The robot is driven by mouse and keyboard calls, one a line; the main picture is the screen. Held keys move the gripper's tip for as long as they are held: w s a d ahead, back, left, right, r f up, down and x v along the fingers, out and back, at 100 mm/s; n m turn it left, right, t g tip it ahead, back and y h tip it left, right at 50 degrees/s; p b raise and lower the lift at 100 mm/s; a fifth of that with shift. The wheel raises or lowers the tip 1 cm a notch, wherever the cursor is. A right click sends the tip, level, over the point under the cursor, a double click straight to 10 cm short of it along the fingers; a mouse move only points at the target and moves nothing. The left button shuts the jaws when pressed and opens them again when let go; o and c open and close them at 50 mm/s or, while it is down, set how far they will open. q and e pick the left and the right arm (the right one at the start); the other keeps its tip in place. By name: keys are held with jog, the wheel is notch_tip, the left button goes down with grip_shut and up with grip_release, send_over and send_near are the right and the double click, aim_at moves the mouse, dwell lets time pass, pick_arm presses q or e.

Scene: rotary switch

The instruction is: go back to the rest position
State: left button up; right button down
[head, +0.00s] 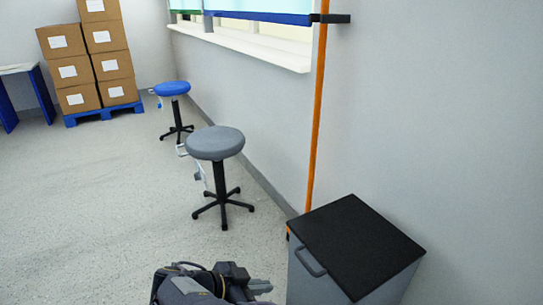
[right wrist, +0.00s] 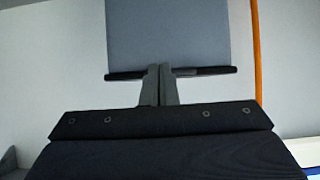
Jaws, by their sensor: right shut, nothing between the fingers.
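My right gripper (head: 262,287) shows at the bottom of the head view, just left of the grey cabinet. In the right wrist view its two fingers (right wrist: 159,85) are together with nothing between them. The fingers point toward the grey cabinet, and I cannot tell the exact gap to it. My left gripper is not in view. No rotary switch shows in either view.
The grey cabinet (head: 316,278) with a black top (head: 355,240) and a side handle stands against the wall; it also shows in the right wrist view (right wrist: 168,35). An orange pole (head: 317,110) rises behind it. A grey stool (head: 215,143), blue stool (head: 172,88) and stacked boxes (head: 103,63) stand farther back.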

jog(key=s+d+r+n+g+y, duration=0.1)
jog(key=s+d+n+g+y, duration=0.15)
jog(key=d, duration=0.45)
jog(key=s+d+r+n+g+y, duration=0.1)
jog(key=d+r+g+y, duration=0.1)
jog(key=d+g+y, duration=0.35)
jog(key=s+d+r+n+t+y+p, duration=0.1)
jog(key=s+d+r+n+t+y, duration=0.25)
jog(key=s+d, duration=0.3)
jog(key=s+d+r+n+t+y+p, duration=0.1)
jog(key=s+d+r+n+t+y, duration=0.15)
jog(key=s+d+t, duration=0.35)
notch_tip(320, 180, up, 37)
jog(key=s+a+g+p, duration=0.1)
jog(key=p, duration=3.6)
jog(key=shift+s+a+r+n+g+p, duration=0.15)
jog(key=shift+r+n+g+p, duration=0.05)
jog(key=shift+n+g+p, duration=0.2)
